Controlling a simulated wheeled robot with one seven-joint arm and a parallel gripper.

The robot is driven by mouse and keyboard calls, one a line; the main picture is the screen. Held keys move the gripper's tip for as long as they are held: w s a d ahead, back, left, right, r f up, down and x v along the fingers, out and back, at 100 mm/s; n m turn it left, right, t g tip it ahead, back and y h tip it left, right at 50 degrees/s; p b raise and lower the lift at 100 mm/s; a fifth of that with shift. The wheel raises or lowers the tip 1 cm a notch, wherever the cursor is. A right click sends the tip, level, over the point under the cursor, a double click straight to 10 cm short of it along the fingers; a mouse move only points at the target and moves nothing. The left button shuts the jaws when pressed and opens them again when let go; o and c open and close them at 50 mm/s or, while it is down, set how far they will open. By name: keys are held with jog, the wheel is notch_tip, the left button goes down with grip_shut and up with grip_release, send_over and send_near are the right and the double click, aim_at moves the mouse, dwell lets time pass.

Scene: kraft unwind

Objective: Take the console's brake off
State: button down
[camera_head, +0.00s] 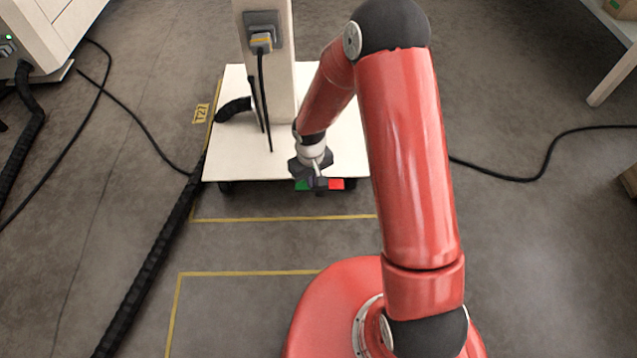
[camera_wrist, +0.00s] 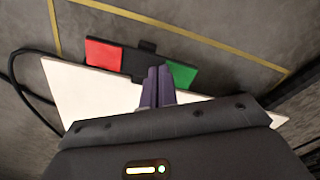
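The console is a white column (camera_head: 281,85) on a flat white base plate (camera_head: 232,160). A dark brake bar with a red pad (camera_head: 337,184) and a green pad (camera_head: 302,185) sits at the plate's front edge. The wrist view shows the red pad (camera_wrist: 104,54) at left and the green pad (camera_wrist: 181,74) at right. My gripper (camera_head: 318,182) is over the bar, its two fingers (camera_wrist: 157,88) together with nothing seen between them. The fingertips overlap the bar's dark middle beside the green pad; I cannot tell whether they touch. Which pad is pressed is unclear.
Yellow floor tape (camera_head: 285,218) lies in front of the plate. A thick black cable (camera_head: 150,270) runs along its left side, and a thin cable (camera_head: 540,165) lies at right. A white cabinet (camera_head: 50,30) stands at upper left. The floor in front is mostly clear.

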notch_tip(320, 180, up, 7)
jog(key=p, duration=0.5)
dwell(0.3)
jog(key=shift+r, duration=0.1)
dwell(0.4)
jog(key=s+d+r+m+t+p, duration=0.1)
jog(key=d+r, duration=0.2)
jog(key=r, duration=0.6)
jog(key=s+d+r+m+t+p, duration=0.1)
jog(key=s+d+r+p, duration=0.15)
jog(key=r, duration=0.55)
jog(key=d+r+m+t+p, duration=0.1)
jog(key=d+r, duration=0.2)
jog(key=r, duration=0.6)
jog(key=s+d+r+m+t+p, duration=0.1)
jog(key=s+d+r+p, duration=0.1)
jog(key=s+r, duration=0.6)
jog(key=s+d+r+m+t+p, duration=0.1)
jog(key=s+d+r+p, duration=0.1)
jog(key=s+r, duration=0.5)
jog(key=shift+s+d+r+m+t, duration=0.35)
jog(key=shift+s+d, duration=0.25)
jog(key=shift+s, duration=0.25)
